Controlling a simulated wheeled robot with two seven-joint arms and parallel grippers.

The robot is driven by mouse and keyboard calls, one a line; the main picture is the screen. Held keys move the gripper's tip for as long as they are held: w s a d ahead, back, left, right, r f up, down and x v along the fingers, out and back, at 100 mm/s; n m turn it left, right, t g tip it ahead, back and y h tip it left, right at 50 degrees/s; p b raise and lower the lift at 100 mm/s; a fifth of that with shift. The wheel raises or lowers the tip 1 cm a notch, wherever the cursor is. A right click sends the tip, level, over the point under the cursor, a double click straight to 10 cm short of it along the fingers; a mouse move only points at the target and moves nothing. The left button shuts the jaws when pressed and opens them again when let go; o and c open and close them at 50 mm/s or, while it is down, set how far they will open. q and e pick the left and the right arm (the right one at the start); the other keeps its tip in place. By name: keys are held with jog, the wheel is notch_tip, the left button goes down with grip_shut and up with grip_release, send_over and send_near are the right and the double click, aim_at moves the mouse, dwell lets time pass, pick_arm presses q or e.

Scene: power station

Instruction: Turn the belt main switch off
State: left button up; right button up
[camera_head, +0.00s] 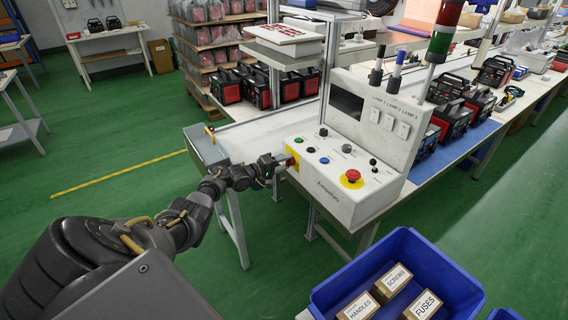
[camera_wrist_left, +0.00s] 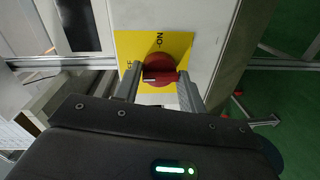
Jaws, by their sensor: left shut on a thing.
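The belt main switch (camera_wrist_left: 160,69) is a red rotary knob on a yellow plate (camera_wrist_left: 184,43) marked "ON", with a second label partly hidden at the left. In the head view the switch (camera_head: 290,161) is on the left end of the white control box (camera_head: 340,195). My left gripper (camera_wrist_left: 160,78) is shut on the red knob, with one finger on each side of it. In the head view my left gripper (camera_head: 281,163) reaches the box's left side, and its fingers partly hide the knob. My right gripper is not in view.
A red emergency button (camera_head: 353,175) and small buttons sit on the box top. A signal tower (camera_head: 441,35) stands behind it. The conveyor (camera_head: 240,135) runs beside it. A blue crate (camera_head: 400,245) with cartons is in front. Green floor (camera_head: 120,190) is open at left.

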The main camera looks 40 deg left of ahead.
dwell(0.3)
pick_arm(q)
jog(key=o, duration=0.9)
jog(key=shift+d, duration=0.1)
jog(key=p+v, duration=0.1)
jog(key=v, duration=0.9)
jog(key=shift+s+r+p, duration=0.1)
jog(key=shift+s+p, duration=0.25)
